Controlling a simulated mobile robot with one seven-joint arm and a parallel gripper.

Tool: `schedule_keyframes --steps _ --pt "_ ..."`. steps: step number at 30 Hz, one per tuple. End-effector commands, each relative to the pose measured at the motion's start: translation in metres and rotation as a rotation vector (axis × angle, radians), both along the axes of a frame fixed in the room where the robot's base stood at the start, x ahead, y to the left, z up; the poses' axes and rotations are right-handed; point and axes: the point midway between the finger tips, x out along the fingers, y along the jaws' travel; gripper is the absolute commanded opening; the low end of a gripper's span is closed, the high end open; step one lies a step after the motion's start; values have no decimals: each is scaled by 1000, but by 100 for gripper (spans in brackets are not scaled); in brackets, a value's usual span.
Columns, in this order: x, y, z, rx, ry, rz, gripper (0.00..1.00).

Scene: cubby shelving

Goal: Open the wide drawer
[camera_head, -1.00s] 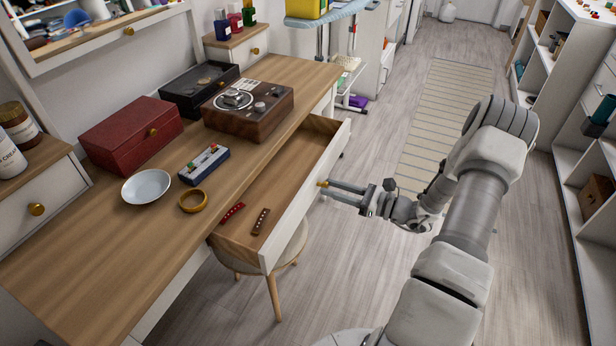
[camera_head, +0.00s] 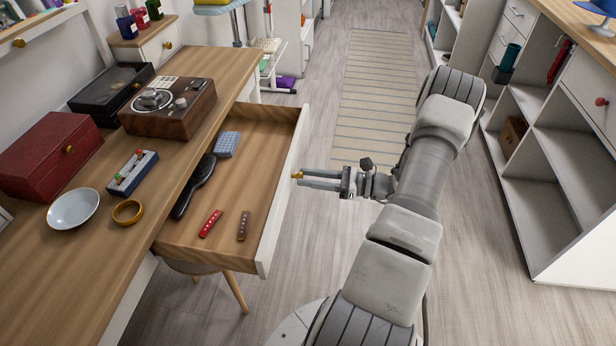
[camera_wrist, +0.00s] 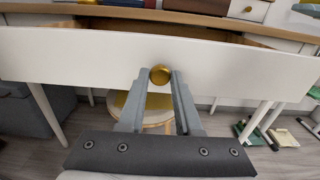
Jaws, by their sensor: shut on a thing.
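The wide drawer (camera_head: 262,215) of the wooden desk is pulled well out, its white front facing right in the head view. Its white front (camera_wrist: 80,58) spans the wrist view. My gripper (camera_head: 299,176) is shut on the drawer's round gold knob (camera_wrist: 160,75), with one finger on each side of it. Inside the drawer lie a dark hairbrush (camera_head: 196,186), a blue patterned block (camera_head: 227,145), a red pocketknife-like item (camera_head: 211,223) and a brown one (camera_head: 244,225).
A stool (camera_head: 192,268) stands under the drawer. White shelving (camera_head: 545,190) is at right, with open floor between.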

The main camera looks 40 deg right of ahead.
Motion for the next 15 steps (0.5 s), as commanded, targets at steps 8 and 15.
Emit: schedule_keyframes --steps 8,15 --pt "0 0 -1 -1 2 0 62" --pt "0 0 0 -1 1 0 62"
